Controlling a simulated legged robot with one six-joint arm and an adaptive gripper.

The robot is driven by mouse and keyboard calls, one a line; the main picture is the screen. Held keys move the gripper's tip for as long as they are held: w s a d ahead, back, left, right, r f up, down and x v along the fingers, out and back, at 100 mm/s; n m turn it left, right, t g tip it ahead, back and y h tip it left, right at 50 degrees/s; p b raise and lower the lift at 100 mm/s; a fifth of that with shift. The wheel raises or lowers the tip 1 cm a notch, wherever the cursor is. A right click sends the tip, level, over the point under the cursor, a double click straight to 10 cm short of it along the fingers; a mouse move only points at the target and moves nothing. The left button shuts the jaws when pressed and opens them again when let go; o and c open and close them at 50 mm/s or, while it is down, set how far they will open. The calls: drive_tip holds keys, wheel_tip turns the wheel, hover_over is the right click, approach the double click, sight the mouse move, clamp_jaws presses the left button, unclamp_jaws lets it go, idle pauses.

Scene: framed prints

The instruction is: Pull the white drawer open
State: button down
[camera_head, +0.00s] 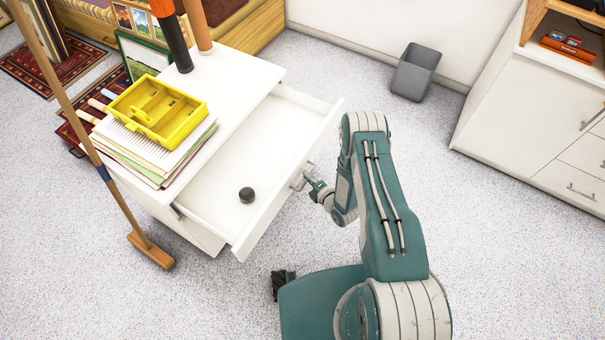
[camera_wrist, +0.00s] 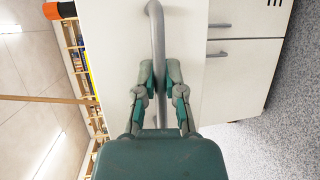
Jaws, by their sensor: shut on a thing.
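The white drawer (camera_head: 228,172) stands well out of its white cabinet (camera_head: 240,66) in the head view, with its inside showing. A small dark round object (camera_head: 246,195) lies on the drawer's floor. My gripper (camera_head: 309,178) is at the drawer's front, at the grey bar handle (camera_head: 298,181). In the wrist view my gripper (camera_wrist: 160,80) has its two fingers closed on either side of the handle (camera_wrist: 156,30), with the white drawer front behind. In the head view the arm partly hides the fingertips.
A yellow tray (camera_head: 155,110) sits on a stack of papers (camera_head: 150,150) on the cabinet top. A grey bin (camera_head: 416,72) is by the wall. White cabinets (camera_head: 530,110) stand at the right.

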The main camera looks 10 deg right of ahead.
drive_tip(key=shift+s+f, duration=0.15)
drive_tip(key=shift+f, duration=0.05)
drive_tip(key=c, duration=0.7)
unclamp_jaws()
drive_tip(key=shift+r, duration=0.1)
drive_tip(key=v, duration=1.1)
drive_tip(key=shift+s+d, duration=0.25)
drive_tip(key=shift+s, duration=0.05)
drive_tip(key=shift+w, duration=0.1)
